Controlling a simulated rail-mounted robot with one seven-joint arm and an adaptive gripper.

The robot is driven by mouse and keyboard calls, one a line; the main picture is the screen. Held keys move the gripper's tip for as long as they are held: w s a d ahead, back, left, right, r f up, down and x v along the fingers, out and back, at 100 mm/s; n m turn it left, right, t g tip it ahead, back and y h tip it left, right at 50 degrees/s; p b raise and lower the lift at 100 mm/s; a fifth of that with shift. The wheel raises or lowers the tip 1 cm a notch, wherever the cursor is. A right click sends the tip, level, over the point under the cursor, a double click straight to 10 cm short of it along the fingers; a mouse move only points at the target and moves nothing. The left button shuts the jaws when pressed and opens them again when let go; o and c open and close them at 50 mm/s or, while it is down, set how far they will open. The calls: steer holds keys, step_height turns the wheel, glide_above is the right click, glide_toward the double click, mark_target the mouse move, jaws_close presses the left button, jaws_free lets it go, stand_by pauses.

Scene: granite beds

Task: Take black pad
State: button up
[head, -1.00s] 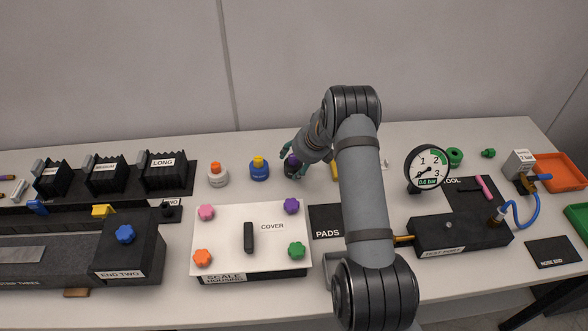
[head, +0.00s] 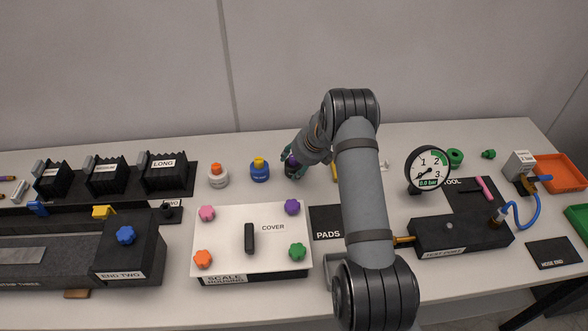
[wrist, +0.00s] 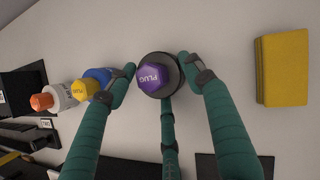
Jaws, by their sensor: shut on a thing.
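My gripper (wrist: 157,75) has slim teal fingers, with one on each side of a dark round holder (wrist: 171,62) and a third below it. The gripper is shut on this holder. On top is a purple faceted cap (wrist: 150,80) marked PLUG. In the head view, my gripper (head: 292,168) is low at the back of the table, and the purple cap (head: 291,160) shows between its fingers. Whether the holder touches the table is unclear. A black mat labelled PADS (head: 328,222) lies in front, partly behind my arm. I cannot single out a separate black pad.
A blue holder with a yellow cap (head: 259,169) and a white holder with an orange cap (head: 217,176) stand to the left. A yellow block (wrist: 283,69) lies to the right. The white cover (head: 250,215) with coloured knobs is in front. A pressure gauge (head: 428,167) stands right of my arm.

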steer(key=c, duration=0.3)
steer(key=shift+r, duration=0.2)
steer(key=shift+r+p, duration=0.85)
steer(key=shift+p, duration=0.1)
step_height(320, 180, up, 8)
steer(key=p, duration=0.7)
steer(key=shift+p, duration=0.3)
